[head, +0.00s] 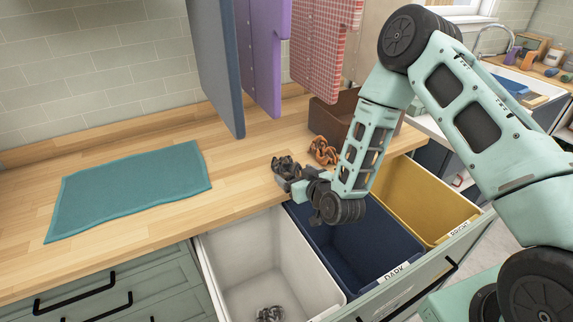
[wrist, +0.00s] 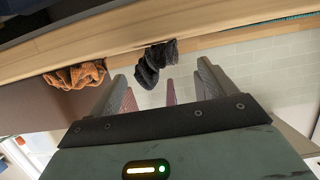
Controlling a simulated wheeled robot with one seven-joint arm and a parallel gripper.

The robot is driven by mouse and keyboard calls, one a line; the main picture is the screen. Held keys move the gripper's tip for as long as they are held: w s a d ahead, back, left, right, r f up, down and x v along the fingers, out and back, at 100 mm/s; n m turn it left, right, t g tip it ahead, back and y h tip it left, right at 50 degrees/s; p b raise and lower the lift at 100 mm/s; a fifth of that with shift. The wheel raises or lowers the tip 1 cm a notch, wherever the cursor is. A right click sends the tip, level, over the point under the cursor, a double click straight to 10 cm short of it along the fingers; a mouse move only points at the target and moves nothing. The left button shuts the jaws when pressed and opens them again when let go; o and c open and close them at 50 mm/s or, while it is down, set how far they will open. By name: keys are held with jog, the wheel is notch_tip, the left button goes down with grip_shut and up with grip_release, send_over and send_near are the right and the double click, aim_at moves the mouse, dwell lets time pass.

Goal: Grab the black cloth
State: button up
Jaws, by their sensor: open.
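The black cloth (head: 284,163) is a small crumpled heap on the wooden counter near its front edge. My gripper (head: 293,180) is right at it on the front side, and partly overlaps it in the head view. In the wrist view the black cloth (wrist: 154,66) shows ahead, between the two spread fingers of my gripper (wrist: 160,78). The fingers are open with nothing held. I cannot tell whether they touch the cloth.
An orange crumpled cloth (head: 323,152) lies just right of it, before a brown box (head: 338,118). A teal towel (head: 130,190) lies left. Towels hang above (head: 262,60). Below are white (head: 225,265), dark blue (head: 335,235) and yellow (head: 425,205) bins; the white one holds a grey cloth (head: 270,313).

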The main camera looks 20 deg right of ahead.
aim_at(288, 169)
jog(key=p+x, duration=0.2)
jog(key=x, duration=0.2)
jog(key=shift+w+p, duration=0.25)
jog(key=shift+p, duration=0.05)
jog(key=shift+w+a+f, duration=0.15)
jog(key=shift+w+f, duration=0.1)
jog(key=shift+w, duration=0.25)
jog(key=c, duration=1.1)
